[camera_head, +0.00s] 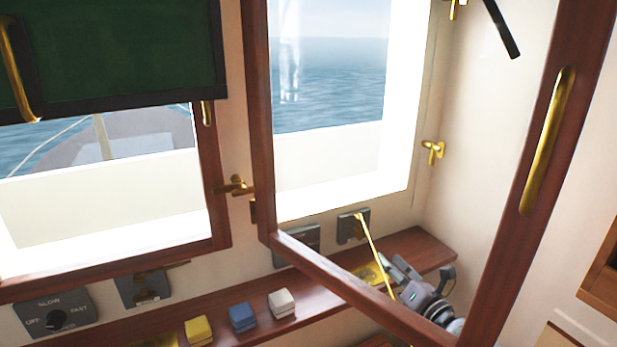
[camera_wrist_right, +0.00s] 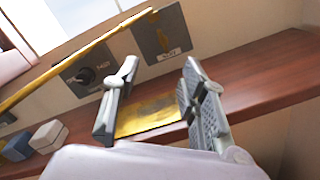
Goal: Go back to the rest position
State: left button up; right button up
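My right gripper (camera_head: 412,278) is low at the right in the head view, seen through the open wood-framed window (camera_head: 541,180). It is close to the wooden shelf (camera_head: 425,250). In the right wrist view the two fingers of the gripper (camera_wrist_right: 160,75) are apart and nothing is held between them. A brass plate on the shelf (camera_wrist_right: 148,115) shows behind the gap. My left gripper is not in view.
A thin brass rod (camera_head: 374,250) runs down close beside my right gripper. Yellow (camera_head: 198,330), blue (camera_head: 242,317) and white (camera_head: 281,302) blocks stand on the shelf. Wall switch panels (camera_head: 352,226) are behind it. A green panel (camera_head: 110,50) covers the upper left window.

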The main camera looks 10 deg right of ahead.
jog(key=s+f+m+g+h, duration=0.3)
jog(key=s+f+m+h, duration=0.25)
jog(key=s+m, duration=0.5)
jog(key=s+f+m+g+h, duration=0.35)
jog(key=s+f+m, duration=0.35)
jog(key=m, duration=0.6)
jog(key=s+a+f+m+g+y, duration=0.2)
jog(key=s+a+m+g, duration=0.15)
jog(key=s, duration=0.75)
jog(key=s+a+f+m+g+y, duration=0.2)
jog(key=s+f+m+g, duration=0.15)
jog(key=s, duration=0.75)
notch_tip(320, 180, down, 27)
jog(key=s+g, duration=0.2)
jog(key=s+d+f, duration=0.3)
jog(key=s+f, duration=1.2)
jog(key=s, duration=0.1)
jog(key=shift+g+h, duration=0.3)
jog(key=shift+g, duration=0.15)
jog(key=shift+n, duration=0.25)
